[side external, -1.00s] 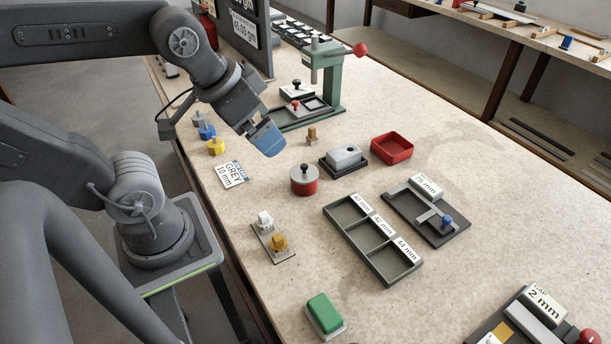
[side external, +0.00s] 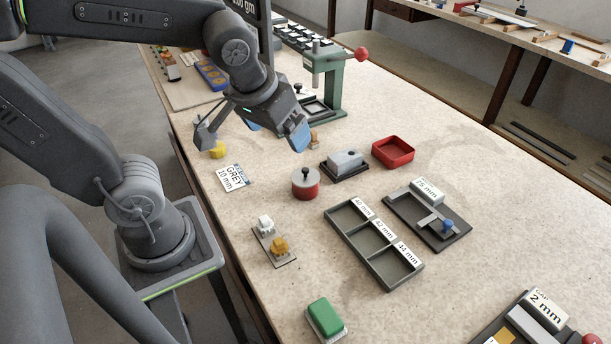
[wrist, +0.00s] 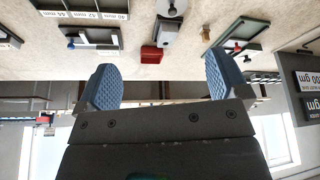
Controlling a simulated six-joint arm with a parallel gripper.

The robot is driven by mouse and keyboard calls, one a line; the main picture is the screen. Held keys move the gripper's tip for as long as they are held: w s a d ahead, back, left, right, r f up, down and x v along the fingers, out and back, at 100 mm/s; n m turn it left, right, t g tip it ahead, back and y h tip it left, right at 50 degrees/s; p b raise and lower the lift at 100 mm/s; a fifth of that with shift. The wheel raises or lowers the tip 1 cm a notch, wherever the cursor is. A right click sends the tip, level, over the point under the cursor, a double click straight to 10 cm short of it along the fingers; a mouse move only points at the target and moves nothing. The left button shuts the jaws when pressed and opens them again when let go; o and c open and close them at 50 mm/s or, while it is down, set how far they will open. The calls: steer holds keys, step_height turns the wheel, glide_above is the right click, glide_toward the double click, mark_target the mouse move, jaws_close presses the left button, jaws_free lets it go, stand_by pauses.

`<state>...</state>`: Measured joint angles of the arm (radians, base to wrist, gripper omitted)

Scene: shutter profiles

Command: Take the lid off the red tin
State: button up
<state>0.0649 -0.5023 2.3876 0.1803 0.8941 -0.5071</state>
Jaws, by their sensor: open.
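The red tin (side external: 305,193) stands upright on the bench in the side external view. Its grey lid (side external: 299,178) with a black knob sits on top. In the wrist view the round grey lid (wrist: 172,8) shows at the top edge, partly cut off; the tin's red side cannot be made out there. My gripper (side external: 275,132) is open and empty, above and behind the tin, apart from it. In the wrist view the two blue finger pads of my gripper (wrist: 162,80) are wide apart with nothing between them.
A grey block on a dark base (side external: 345,160) and an open red tray (side external: 393,151) stand right of the tin. A three-compartment tray (side external: 342,218) lies in front. A green press (side external: 334,85) stands behind. Bare bench lies left of the tin, beside the GREY card (side external: 233,178).

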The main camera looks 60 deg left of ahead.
steer(key=w+f+n+g+y, duration=0.1)
steer(key=w+f+n+y, duration=0.1)
steer(key=w+f+n, duration=0.25)
glide_above(305, 171)
steer(key=d, duration=0.2)
steer(key=shift+n, duration=0.25)
steer(key=f, duration=0.7)
steer(key=shift+s+a, duration=0.2)
steer(key=shift+s, duration=0.2)
steer(key=shift+s+x, duration=0.2)
steer(key=shift+x, duration=1.1)
steer(key=shift+s+x, duration=0.15)
steer(key=shift+x, duration=1.2)
steer(key=shift+f, duration=0.1)
steer(key=c, duration=0.9)
